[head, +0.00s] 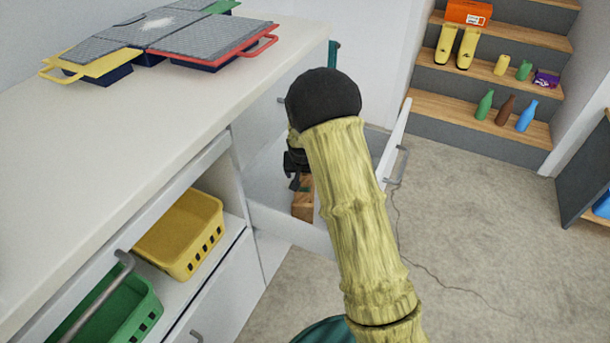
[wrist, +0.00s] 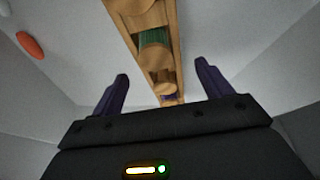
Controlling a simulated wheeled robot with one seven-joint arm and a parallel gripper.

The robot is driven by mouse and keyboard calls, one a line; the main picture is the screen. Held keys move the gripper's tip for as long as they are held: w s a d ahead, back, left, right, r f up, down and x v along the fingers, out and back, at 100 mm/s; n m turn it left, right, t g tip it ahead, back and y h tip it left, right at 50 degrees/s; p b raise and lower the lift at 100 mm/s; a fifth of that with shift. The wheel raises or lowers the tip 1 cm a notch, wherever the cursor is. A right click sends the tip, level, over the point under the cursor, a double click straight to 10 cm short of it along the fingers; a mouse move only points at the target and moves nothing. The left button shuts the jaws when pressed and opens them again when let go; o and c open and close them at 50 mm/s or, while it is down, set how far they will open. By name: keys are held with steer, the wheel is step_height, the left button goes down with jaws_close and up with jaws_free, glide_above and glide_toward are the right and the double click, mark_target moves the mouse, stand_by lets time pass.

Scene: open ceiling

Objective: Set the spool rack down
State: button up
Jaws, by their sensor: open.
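The spool rack (head: 303,203) is a narrow wooden frame. It shows low inside an open white drawer (head: 290,229), directly below my gripper (head: 297,170), and my arm hides part of it. In the wrist view the rack (wrist: 168,28) runs from the top edge down between my fingers, with green and purple thread on its wooden spools. My gripper (wrist: 161,80) is open, one dark purple finger on each side of the rack with gaps to it. The rack appears to rest on the drawer floor; its contact there is not clear.
An orange-red rounded object (wrist: 30,45) lies beside the rack in the wrist view. The drawer's front panel (head: 394,140) stands right of my arm. A white counter (head: 90,150) is on the left, above a shelf with a yellow basket (head: 180,235).

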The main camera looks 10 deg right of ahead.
steer(key=p+v, duration=0.1)
steer(key=v, duration=0.6)
steer(key=shift+s+r+p, duration=0.15)
steer(key=shift+r+p, duration=0.2)
steer(key=shift+p, duration=0.05)
steer(key=s+d+r+n+p, duration=0.1)
steer(key=s+r+p, duration=0.7)
steer(key=r+p, duration=0.9)
steer(key=s+d+r+g+p, duration=0.1)
steer(key=s+r+p, duration=0.8)
steer(key=r+p, duration=0.9)
steer(key=s+d+r+n+y+p, duration=0.1)
steer(key=s+r+p, duration=0.8)
steer(key=r+p, duration=0.9)
step_height(320, 180, up, 7)
steer(key=shift+s+r+n+g, duration=0.1)
steer(key=shift+s+n+g, duration=0.15)
steer(key=shift+n+g, duration=0.05)
steer(key=shift+d, duration=0.1)
